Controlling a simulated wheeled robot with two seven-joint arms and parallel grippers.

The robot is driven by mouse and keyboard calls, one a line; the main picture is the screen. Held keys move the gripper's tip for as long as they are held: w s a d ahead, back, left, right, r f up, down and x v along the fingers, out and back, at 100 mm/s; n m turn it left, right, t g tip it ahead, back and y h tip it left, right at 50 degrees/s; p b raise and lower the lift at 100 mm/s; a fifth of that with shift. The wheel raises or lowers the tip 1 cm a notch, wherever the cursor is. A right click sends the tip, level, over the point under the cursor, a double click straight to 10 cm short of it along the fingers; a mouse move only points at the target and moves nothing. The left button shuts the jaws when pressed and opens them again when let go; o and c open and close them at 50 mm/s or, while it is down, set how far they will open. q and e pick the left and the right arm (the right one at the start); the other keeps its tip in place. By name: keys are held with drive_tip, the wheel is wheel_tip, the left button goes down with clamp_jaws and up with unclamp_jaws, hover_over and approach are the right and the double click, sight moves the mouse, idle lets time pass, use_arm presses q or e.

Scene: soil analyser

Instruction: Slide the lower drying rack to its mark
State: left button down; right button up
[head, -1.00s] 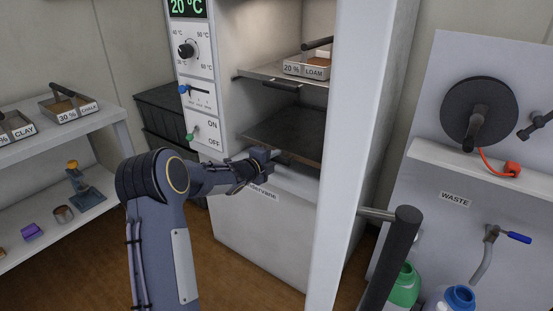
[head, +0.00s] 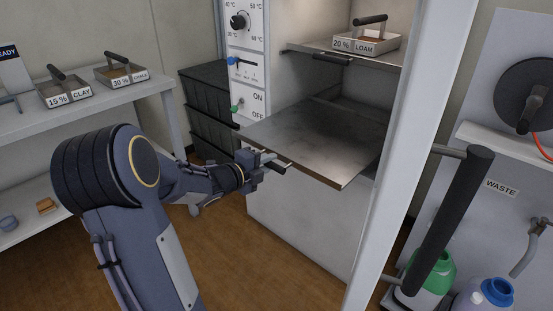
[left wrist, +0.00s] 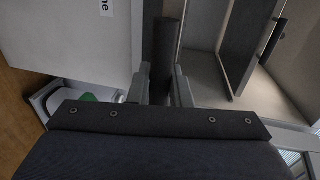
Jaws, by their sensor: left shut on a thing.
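The lower drying rack (head: 315,137) is a flat dark metal shelf. It sticks out of the open drying cabinet through its front, and its back part is still inside. My left gripper (head: 266,164) is shut on the rack's dark handle (head: 283,168) at the front edge. In the left wrist view, the dark handle bar (left wrist: 167,45) lies between the two fingers of my left gripper (left wrist: 163,88). I cannot make out a mark for the rack. My right gripper is not in view.
The upper rack (head: 385,58) above holds a tray labelled loam (head: 366,43). The cabinet door edge (head: 396,150) with its long dark handle (head: 448,220) stands to the right. A shelf (head: 85,118) with clay and chalk trays is on the left. Dark crates (head: 212,125) stand behind my arm.

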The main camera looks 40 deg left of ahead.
use_arm(q)
drive_tip(key=shift+s, duration=0.2)
drive_tip(key=c, duration=1.4)
unclamp_jaws()
drive_tip(key=p+v, duration=0.1)
drive_tip(key=v, duration=0.6)
drive_tip(key=shift+s+r+p, duration=0.1)
drive_tip(key=shift+s+p, duration=0.25)
drive_tip(key=shift+p, duration=0.05)
drive_tip(key=shift+a, duration=0.1)
